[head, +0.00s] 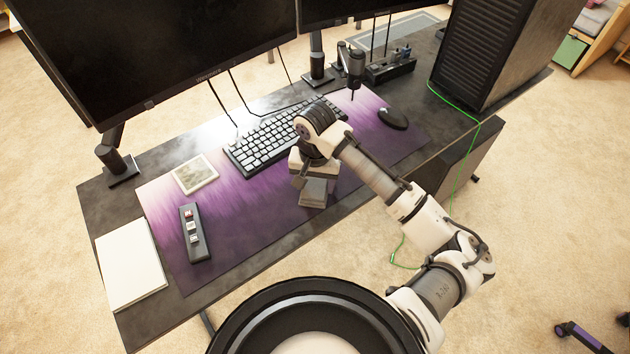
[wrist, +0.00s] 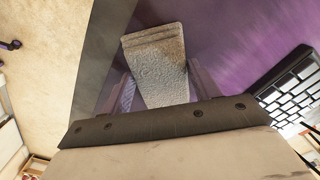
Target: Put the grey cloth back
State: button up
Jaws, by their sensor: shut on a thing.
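The grey cloth (wrist: 155,65) is a folded, textured piece that stands between the two fingers of my gripper (wrist: 158,88) in the wrist view. The fingers are shut on it from both sides. In the head view my gripper (head: 312,182) points down over the front edge of the purple desk mat, in front of the keyboard. The grey cloth (head: 313,194) shows there below the gripper body. Whether it touches the mat I cannot tell.
The purple mat (head: 235,220) holds a keyboard (head: 260,145), a mouse (head: 393,118), a pale square pad (head: 195,174) and a dark strip with small blocks (head: 194,234). A white book (head: 130,265) lies at the left. Monitors (head: 170,50) and a computer tower (head: 490,50) stand behind.

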aim_at(315, 186)
jog(key=o, duration=0.9)
notch_tip(315, 186, up, 12)
jog(key=shift+r, duration=0.1)
